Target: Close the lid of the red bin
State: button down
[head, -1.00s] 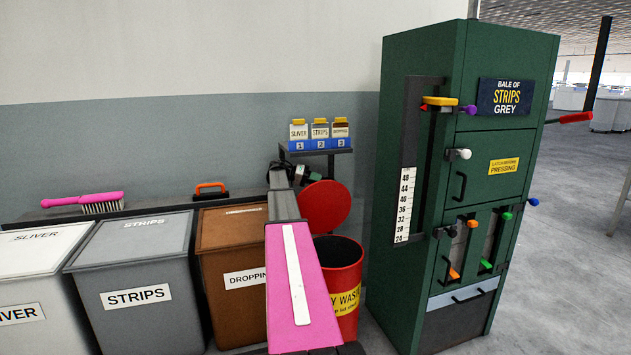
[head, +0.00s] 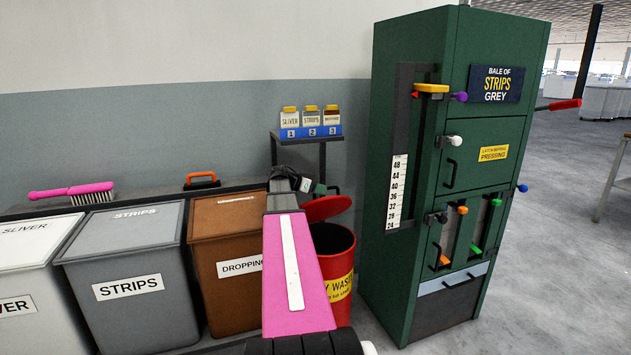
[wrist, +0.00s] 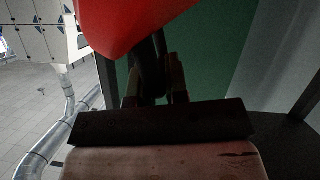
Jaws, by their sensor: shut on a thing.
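The red bin (head: 343,247) stands between the brown bin and the green press, with a yellow label on its front. Its red lid (head: 326,207) is tilted up above the rim at the back, and the bin's dark opening shows. My gripper (head: 318,187) is at the lid's upper edge, partly hidden by my pink arm. In the wrist view, the red lid (wrist: 130,25) fills the upper middle. My gripper's fingers (wrist: 152,92) are shut on a dark loop-like part at the lid, which looks like its handle. The exact contact is in shadow.
The green press (head: 420,200) stands close on the right with projecting handles. A small stand with three jars (head: 312,120) is behind the lid. Brown (head: 225,290), grey (head: 125,270) and white bins line the left. Open floor lies at far right.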

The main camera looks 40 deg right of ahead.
aim_at(322, 199)
jog(key=shift+s+a+f, duration=0.3)
jog(key=shift+s+f, duration=0.45)
jog(key=shift+s, duration=0.15)
jog(key=shift+s+a+f, duration=0.25)
jog(key=shift+s+f, duration=0.45)
jog(key=shift+s, duration=0.15)
jog(key=c, duration=1.4)
grip_release()
jog(key=shift+r, duration=0.1)
